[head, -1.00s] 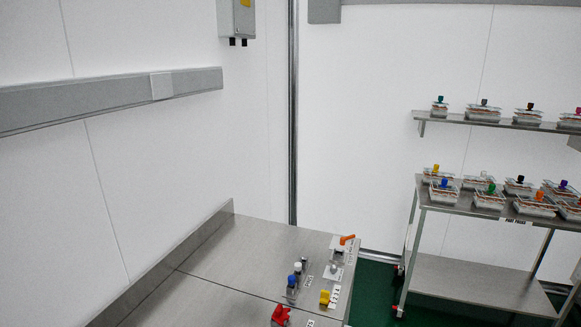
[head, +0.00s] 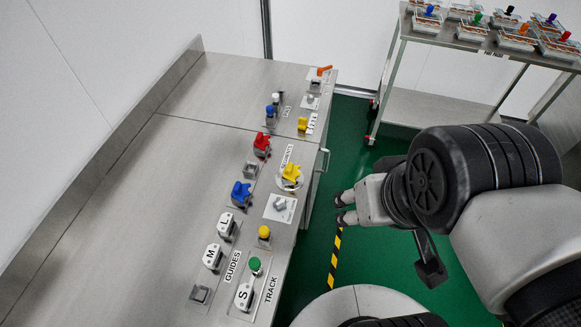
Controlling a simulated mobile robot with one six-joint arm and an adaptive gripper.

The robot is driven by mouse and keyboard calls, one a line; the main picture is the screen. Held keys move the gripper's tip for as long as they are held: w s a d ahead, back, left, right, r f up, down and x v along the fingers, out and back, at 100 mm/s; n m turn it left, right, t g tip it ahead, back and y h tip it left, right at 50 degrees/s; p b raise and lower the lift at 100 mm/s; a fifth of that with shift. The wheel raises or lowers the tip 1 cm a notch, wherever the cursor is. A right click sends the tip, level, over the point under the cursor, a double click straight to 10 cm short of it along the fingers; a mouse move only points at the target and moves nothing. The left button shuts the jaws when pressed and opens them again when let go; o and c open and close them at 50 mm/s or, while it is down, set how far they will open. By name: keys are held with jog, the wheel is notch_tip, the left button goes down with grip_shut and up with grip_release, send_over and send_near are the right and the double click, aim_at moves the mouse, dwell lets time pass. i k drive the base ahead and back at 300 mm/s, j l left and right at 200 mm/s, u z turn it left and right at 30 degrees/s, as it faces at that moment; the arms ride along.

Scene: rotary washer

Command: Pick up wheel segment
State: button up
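Lobed coloured pieces that look like wheel segments stand on the steel table. A red piece (head: 261,145) and a blue piece (head: 241,193) are in the left row. A yellow piece (head: 291,174) sits on a round plate beside a label that seems to read "segments". Another small yellow piece (head: 302,125) is farther back. My gripper (head: 343,208) is to the right of the table, over the floor, apart from every piece. Its two fingertips are apart and nothing shows between them.
The steel table (head: 180,130) is bare on its left. White guides marked L (head: 225,226), M (head: 212,256) and S (head: 244,296) stand near the front, with a green-knobbed piece (head: 255,265). A steel shelf cart (head: 430,107) holding several trays stands at the back right.

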aim_at(290, 172)
jog(key=i+l+u, duration=0.25)
jog(key=i+l, duration=0.4)
jog(key=l, duration=0.15)
jog(key=u, duration=1.45)
